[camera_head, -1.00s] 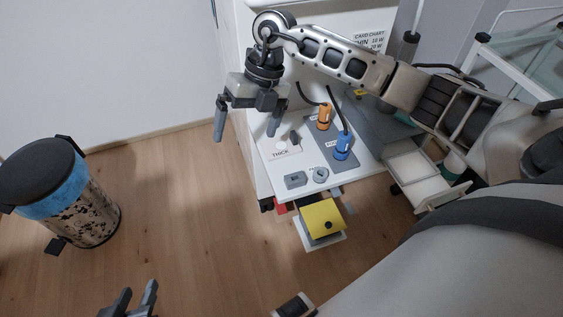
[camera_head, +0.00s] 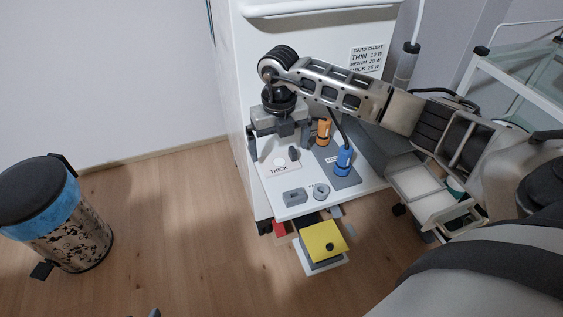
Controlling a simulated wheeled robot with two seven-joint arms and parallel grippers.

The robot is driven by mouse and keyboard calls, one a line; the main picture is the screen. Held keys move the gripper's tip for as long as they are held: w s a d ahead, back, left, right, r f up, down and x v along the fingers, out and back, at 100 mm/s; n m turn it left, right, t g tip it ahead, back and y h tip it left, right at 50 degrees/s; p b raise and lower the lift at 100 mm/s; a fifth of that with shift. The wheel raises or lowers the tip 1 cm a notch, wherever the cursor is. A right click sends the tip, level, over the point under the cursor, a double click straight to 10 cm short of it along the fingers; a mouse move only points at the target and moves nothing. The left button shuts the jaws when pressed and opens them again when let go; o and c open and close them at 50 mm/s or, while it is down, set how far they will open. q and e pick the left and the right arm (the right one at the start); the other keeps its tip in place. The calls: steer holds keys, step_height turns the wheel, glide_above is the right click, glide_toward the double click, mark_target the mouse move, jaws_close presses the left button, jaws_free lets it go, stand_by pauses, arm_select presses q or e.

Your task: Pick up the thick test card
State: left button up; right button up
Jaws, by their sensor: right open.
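The thick test card (camera_head: 281,169) is a pale card marked THICK. It lies flat on the white work surface (camera_head: 300,207), with a small dark upright piece (camera_head: 294,153) on it. My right gripper (camera_head: 279,150) is open and empty, with its fingers pointing down over the card's far edge. Its wrist and fingers hide part of the surface behind the card. I cannot tell whether a fingertip touches the card. Only a tip of my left gripper (camera_head: 154,313) shows at the bottom edge.
An orange tool (camera_head: 324,131) and a blue tool (camera_head: 344,160) stand right of the card on a grey plate. Grey blocks (camera_head: 295,196) lie in front. A yellow-topped box (camera_head: 323,241) sits below the front edge. A bin (camera_head: 62,215) stands left on open floor.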

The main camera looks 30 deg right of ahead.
mark_target(279, 159)
step_height(279, 159, down, 3)
steer(key=shift+r, duration=0.1)
steer(key=c, duration=0.9)
steer(key=shift+r, duration=0.15)
